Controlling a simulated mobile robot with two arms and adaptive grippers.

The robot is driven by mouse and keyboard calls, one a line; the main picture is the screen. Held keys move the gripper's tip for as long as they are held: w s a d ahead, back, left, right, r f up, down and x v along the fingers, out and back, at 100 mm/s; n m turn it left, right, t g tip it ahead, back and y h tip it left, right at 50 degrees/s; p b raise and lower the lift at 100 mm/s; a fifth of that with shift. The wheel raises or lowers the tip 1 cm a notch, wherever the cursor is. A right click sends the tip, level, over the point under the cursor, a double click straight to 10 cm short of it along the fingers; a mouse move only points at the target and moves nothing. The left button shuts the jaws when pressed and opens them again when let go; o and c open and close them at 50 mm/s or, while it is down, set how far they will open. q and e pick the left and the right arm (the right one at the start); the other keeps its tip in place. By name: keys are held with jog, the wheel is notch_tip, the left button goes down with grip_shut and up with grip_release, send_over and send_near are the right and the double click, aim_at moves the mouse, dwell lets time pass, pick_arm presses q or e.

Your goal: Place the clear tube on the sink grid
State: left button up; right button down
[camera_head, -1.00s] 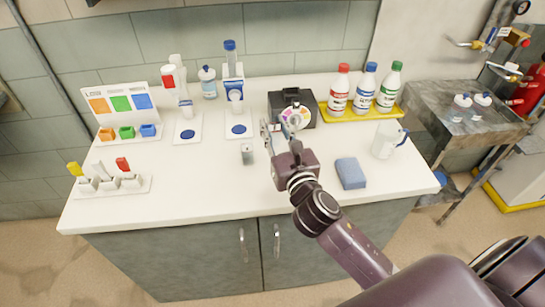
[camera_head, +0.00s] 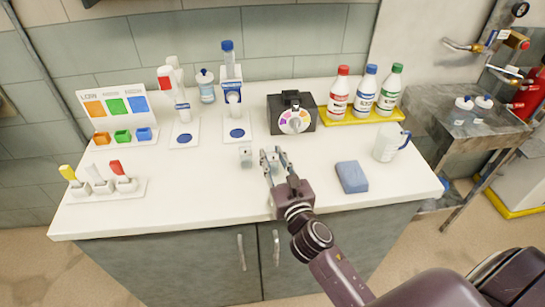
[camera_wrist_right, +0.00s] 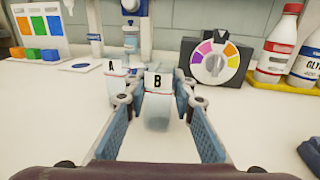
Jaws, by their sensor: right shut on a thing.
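My right gripper (camera_head: 273,155) is low over the white counter, in front of the black dial device. In the right wrist view, a clear tube with a white "B" label (camera_wrist_right: 157,108) stands upright between the fingers (camera_wrist_right: 158,106), and the gripper is shut on it. In the head view this tube is hard to make out between the fingers. Another small clear tube (camera_head: 245,156), labelled "A" in the wrist view (camera_wrist_right: 113,68), stands just left of the gripper. A grey metal sink unit (camera_head: 430,98) is at the right; its grid is not clearly distinguishable. My left gripper is not in view.
The dial device (camera_head: 291,113) is behind the gripper. Bottles stand on a yellow tray (camera_head: 350,120); a clear jug (camera_head: 386,146) and blue sponge (camera_head: 351,177) lie to the right. The front counter is clear.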

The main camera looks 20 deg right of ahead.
jog(key=c, duration=1.6)
grip_release()
jog(key=shift+f, duration=0.1)
